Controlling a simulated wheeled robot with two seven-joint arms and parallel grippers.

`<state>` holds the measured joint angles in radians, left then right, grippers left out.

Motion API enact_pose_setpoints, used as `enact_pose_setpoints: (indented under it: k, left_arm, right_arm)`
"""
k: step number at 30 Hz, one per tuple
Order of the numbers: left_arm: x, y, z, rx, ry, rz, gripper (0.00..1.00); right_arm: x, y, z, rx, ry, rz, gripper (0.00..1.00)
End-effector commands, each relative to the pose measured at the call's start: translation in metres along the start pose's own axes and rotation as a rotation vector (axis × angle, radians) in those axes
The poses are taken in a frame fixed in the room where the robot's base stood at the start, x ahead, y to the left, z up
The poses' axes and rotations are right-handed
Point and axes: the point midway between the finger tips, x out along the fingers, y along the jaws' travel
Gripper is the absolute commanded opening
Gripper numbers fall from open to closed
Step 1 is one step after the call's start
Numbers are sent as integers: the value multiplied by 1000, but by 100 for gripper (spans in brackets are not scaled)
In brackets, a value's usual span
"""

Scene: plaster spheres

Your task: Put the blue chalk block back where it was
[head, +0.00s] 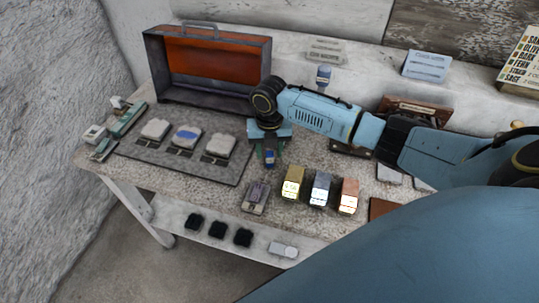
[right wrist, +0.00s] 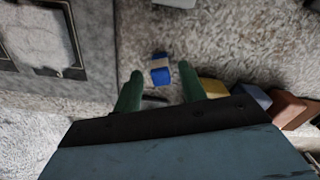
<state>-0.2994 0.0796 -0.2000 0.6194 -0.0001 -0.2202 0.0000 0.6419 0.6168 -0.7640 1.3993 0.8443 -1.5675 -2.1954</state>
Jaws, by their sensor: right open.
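The blue chalk block (head: 269,158), blue with a pale band, is on the speckled table, right of the dark board. It also shows in the right wrist view (right wrist: 161,76). My right gripper (head: 267,150) points down over it. In the right wrist view its two green fingers (right wrist: 161,73) are apart, with the block seen between and just beyond their tips. I see no finger pressed on the block. The dark board (head: 228,175) carries three pale pads; the middle pad (head: 187,137) has a blue smear. My left gripper is not in view.
Gold (head: 293,183), silver-blue (head: 320,188) and copper (head: 349,196) blocks stand right of the gripper. A small grey-purple item (head: 256,197) lies near the front edge. An open orange-lined case (head: 154,62) stands behind. Black blocks (head: 217,229) rest on the lower shelf.

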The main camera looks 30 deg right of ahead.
Motion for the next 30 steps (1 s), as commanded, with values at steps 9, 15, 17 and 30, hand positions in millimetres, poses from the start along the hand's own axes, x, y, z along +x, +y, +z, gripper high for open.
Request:
enact_pose_setpoints:
  k: [9, 15, 17, 30]
  left_arm:
    - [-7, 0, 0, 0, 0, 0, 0]
    - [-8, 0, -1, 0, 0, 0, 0]
    - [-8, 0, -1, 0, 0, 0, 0]
    - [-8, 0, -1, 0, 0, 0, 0]
  right_arm:
    - [-68, 0, 1, -1, -3, 0, 41]
    - [-87, 0, 0, 0, -1, 0, 41]
    - [-89, 0, 0, 0, 0, 0, 41]
    - [-89, 0, 0, 0, 1, -1, 41]
